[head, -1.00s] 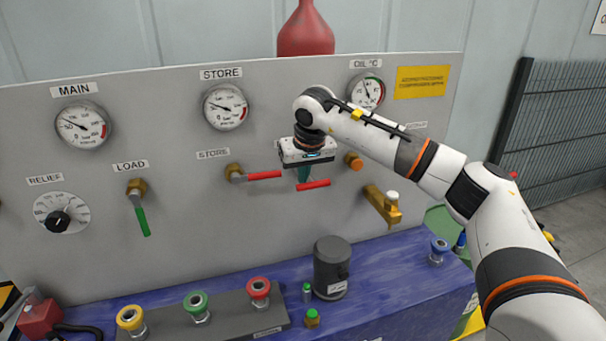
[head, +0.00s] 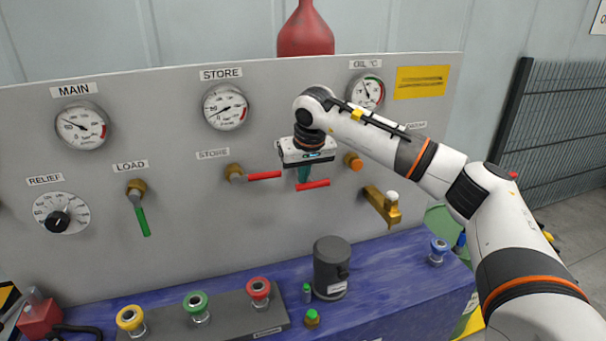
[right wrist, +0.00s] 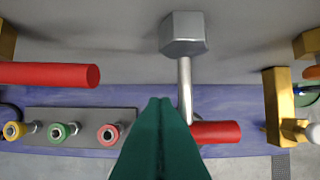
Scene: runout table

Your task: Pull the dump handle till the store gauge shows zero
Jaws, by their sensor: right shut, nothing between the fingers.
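The store gauge (head: 226,107) is on the panel under its STORE label. Its needle points down-left, toward the low end of the dial. A red handle (head: 313,184), which I take for the dump handle, sits just below my right gripper (head: 303,178). In the right wrist view its red grip (right wrist: 217,132) hangs sideways from a silver stem and hex body (right wrist: 185,35). My right gripper's teal fingers (right wrist: 162,108) are shut and empty, left of the stem; I cannot tell whether they touch it. The label above is hidden by my arm. My left gripper is out of view.
Another red handle (head: 264,175) on the store valve lies close left of my gripper. A brass tap (head: 382,207) juts out at right. A green load handle (head: 142,220) hangs at left. A dark canister (head: 332,268) and buttons stand on the blue ledge below.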

